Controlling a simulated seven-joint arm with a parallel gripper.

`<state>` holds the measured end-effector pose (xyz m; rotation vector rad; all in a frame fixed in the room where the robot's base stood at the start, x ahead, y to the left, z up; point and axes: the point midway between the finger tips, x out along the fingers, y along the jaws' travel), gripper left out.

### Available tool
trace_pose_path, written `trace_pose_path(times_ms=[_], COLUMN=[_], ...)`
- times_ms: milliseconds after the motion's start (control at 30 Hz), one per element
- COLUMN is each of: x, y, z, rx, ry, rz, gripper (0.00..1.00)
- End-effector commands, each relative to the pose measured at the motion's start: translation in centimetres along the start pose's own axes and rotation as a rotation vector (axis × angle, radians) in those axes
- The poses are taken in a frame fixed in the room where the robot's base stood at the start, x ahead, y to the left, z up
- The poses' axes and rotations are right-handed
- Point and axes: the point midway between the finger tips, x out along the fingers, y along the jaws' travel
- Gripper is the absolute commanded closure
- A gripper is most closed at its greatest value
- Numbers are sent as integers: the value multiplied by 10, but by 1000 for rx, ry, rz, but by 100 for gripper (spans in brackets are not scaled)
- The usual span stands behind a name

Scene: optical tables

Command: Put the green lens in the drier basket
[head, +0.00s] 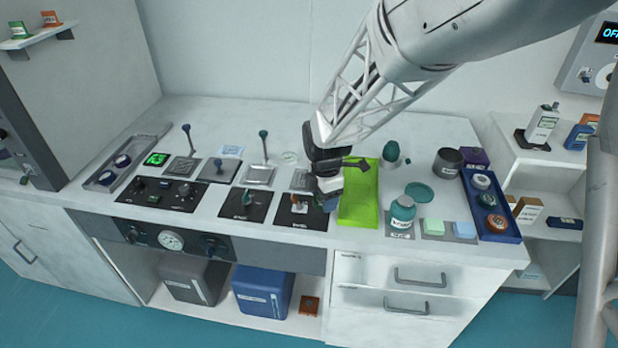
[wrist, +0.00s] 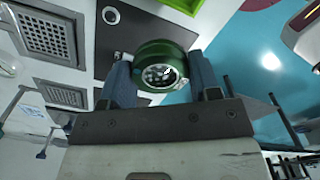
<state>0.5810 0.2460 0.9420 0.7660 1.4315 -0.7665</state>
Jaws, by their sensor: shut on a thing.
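The green lens (wrist: 160,52) has a round green rim and a pale, patterned centre. It sits between the two blue-grey fingers of my gripper (wrist: 162,72), which is shut on it. In the head view my gripper (head: 328,200) points down over the counter, beside the bright green mat and above the front black panel. I cannot make out the lens there. I cannot tell which thing is the drier basket. The wrist view shows square metal grilles (wrist: 48,36) at its left.
A bright green mat (head: 358,205) lies right of my gripper. A teal-lidded jar (head: 402,213) and a blue tray (head: 500,228) of round pieces stand further right. Control panels with knobs and upright levers (head: 265,148) fill the left. A grey tray (head: 105,178) is at far left.

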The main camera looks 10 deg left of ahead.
Motion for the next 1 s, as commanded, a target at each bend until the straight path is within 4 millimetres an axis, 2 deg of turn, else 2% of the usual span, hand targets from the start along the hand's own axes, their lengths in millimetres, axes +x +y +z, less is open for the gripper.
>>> trace_pose_path(times_ms=[267,1000], x=[2,12], y=[24,124], z=[5,23], rx=[0,0], ry=[0,0], rz=[0,0], gripper=[68,68])
